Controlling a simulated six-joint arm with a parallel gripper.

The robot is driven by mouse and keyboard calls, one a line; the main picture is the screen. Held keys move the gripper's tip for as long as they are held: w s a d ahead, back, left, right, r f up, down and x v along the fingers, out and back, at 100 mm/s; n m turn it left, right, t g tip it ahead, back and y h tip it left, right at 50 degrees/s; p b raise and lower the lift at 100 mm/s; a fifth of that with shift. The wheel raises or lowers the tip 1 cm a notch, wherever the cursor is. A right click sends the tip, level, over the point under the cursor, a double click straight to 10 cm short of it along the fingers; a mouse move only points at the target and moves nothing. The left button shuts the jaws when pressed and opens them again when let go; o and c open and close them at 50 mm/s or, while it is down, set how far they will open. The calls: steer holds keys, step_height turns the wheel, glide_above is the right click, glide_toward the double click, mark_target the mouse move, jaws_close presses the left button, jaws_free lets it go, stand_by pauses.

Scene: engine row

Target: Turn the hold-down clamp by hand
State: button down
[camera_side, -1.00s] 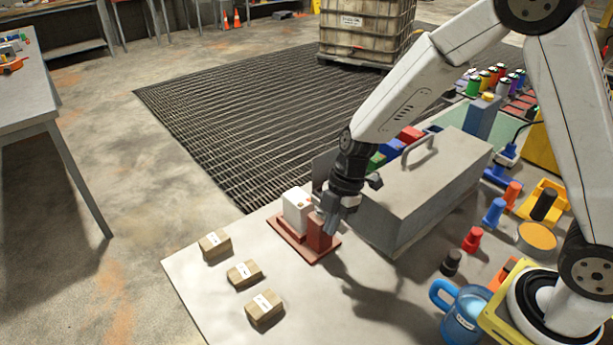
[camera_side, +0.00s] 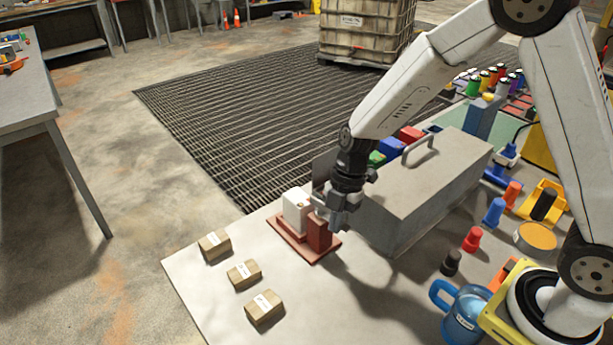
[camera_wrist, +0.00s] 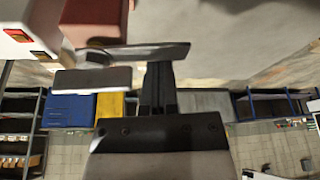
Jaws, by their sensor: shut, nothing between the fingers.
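The clamp fixture has a red-brown base plate (camera_side: 292,246) with a white block (camera_side: 296,206) and a red block (camera_side: 318,236) on it, near the table's far edge. The wrist view shows the red block (camera_wrist: 92,22) and the white block (camera_wrist: 14,38) at upper left. A grey metal bar (camera_wrist: 135,53) lies across below the red block there; I cannot tell whether it is the clamp. My gripper (camera_side: 338,217) is shut and empty, just above and right of the red block in the side view; contact is unclear. Its dark fingers (camera_wrist: 160,78) are together in the wrist view.
A large grey box with a handle (camera_side: 425,185) stands close to the right of my gripper. Small cardboard boxes (camera_side: 244,273) lie at the front left. A blue mug (camera_side: 465,315) and coloured cylinders (camera_side: 473,240) stand at the right. The table front between them is clear.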

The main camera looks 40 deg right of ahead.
steer(key=n, duration=0.1)
steer(key=d+n+g, duration=0.1)
steer(key=n, duration=0.1)
steer(key=shift+d, duration=0.3)
steer(key=shift+w+d, duration=1.65)
steer(key=shift+d, duration=0.3)
steer(key=shift+w+d, duration=0.1)
steer(key=shift+w, duration=0.1)
steer(key=shift+s, duration=0.2)
step_height(320, 180, up, 10)
steer(key=shift+s+f, duration=0.25)
steer(key=shift+s, duration=0.05)
